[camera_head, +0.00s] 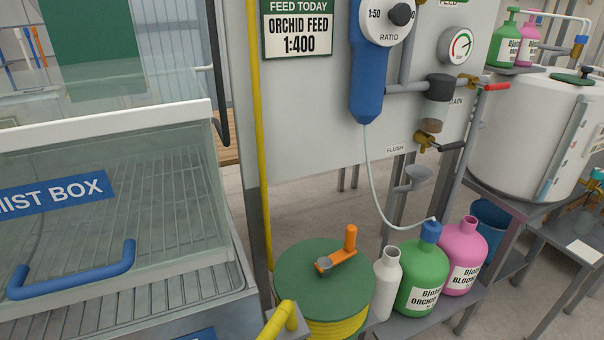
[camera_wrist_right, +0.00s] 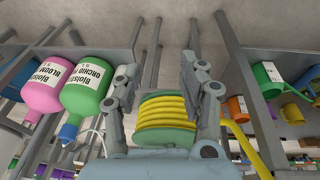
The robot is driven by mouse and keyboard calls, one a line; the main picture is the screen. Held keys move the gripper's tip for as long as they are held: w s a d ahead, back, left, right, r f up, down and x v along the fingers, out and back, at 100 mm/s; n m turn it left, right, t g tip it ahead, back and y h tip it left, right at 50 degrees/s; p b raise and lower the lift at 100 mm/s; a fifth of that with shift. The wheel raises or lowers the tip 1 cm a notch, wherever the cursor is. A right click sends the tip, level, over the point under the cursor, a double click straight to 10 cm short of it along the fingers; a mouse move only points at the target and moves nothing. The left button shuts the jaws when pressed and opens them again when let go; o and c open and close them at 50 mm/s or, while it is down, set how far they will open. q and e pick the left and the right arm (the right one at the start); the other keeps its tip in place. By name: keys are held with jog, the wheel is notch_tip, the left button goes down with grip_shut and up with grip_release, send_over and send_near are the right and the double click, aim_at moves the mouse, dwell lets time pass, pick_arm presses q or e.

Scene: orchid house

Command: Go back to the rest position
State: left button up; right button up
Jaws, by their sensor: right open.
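My right gripper (camera_wrist_right: 158,70) shows in the right wrist view, with its two grey fingers spread wide apart. Nothing is held between them. The green hose reel with yellow hose (camera_wrist_right: 165,120) appears beyond and between the fingers; I cannot tell how far off it is. The wrist picture is upside down, as the bottles hang neck down in it. Neither gripper shows in the head view. My left gripper is in neither view.
The reel (camera_head: 322,280) has an orange crank. Beside it stand a white bottle (camera_head: 387,285), a green bottle (camera_head: 423,278) and a pink bottle (camera_head: 464,256). A glass mist box (camera_head: 105,230) is at left, a feed panel (camera_head: 300,120) behind, a white tank (camera_head: 525,130) at right.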

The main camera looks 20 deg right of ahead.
jog(key=s+d+f+g, duration=0.1)
jog(key=s+f, duration=1.9)
jog(key=f, duration=0.2)
jog(key=shift+s+d+f+g, duration=0.2)
jog(key=shift+s+d+g, duration=0.05)
jog(key=shift+d+g, duration=0.1)
